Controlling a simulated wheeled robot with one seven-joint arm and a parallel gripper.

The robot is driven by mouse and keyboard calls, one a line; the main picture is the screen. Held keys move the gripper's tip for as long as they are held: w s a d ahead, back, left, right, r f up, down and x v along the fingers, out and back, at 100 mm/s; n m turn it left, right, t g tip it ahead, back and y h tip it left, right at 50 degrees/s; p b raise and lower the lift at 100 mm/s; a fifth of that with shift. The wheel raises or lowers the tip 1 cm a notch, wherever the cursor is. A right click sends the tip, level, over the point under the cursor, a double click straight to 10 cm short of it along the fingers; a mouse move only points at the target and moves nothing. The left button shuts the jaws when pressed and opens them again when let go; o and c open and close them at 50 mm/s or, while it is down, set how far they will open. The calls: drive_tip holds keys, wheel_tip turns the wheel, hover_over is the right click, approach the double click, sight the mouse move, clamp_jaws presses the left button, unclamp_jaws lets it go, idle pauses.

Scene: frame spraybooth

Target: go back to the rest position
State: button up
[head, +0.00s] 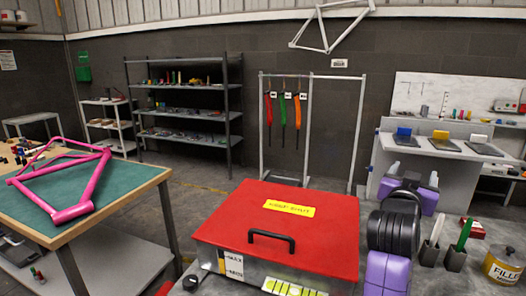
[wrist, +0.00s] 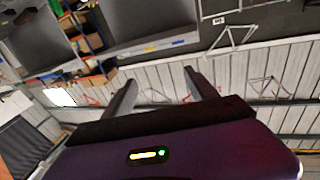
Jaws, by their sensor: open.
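My gripper (head: 414,173) is at the right of the head view, raised above the grey bench behind the red-lidded box. Its two grey fingers point away from me and stand apart. In the wrist view my gripper (wrist: 160,78) also shows, with a wide gap between the fingers and nothing held. Through the gap I see the far wall panels, tilted and blurred. My purple and black arm links hide part of the bench in the head view.
A red-lidded box (head: 285,222) with a black handle stands in front, lid down. A pink bike frame (head: 70,208) lies on the green-topped table at left. At right stand a filler tin (head: 503,266) and a green-handled tool (head: 464,235). Floor between table and box is clear.

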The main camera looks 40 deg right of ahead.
drive_tip(key=w+a+f+n+t+y, duration=0.3)
drive_tip(key=w+a+n+t, duration=0.3)
drive_tip(key=a, duration=0.4)
drive_tip(key=w+a+f+n+t+y, duration=0.3)
drive_tip(key=a+n+t, duration=0.5)
drive_tip(key=a+t, duration=0.15)
drive_tip(key=s+a+f+n+t+y, duration=0.1)
drive_tip(key=s+a+f+n+y, duration=0.1)
drive_tip(key=a+f+y, duration=0.35)
drive_tip(key=s+a+f+n+y, duration=0.2)
drive_tip(key=a, duration=0.6)
drive_tip(key=s+a+f+g+y, duration=0.1)
drive_tip(key=s+a+f, duration=0.3)
drive_tip(key=s, duration=0.2)
drive_tip(key=s+a+f+m+g+y, duration=0.1)
drive_tip(key=s+a+f+g+y, duration=0.1)
drive_tip(key=s+a+f, duration=0.2)
drive_tip(key=s+a+f+g+y, duration=0.2)
drive_tip(key=s+a, duration=0.4)
drive_tip(key=s, duration=0.4)
drive_tip(key=shift+s+f, duration=0.2)
drive_tip(key=shift+f, duration=0.7)
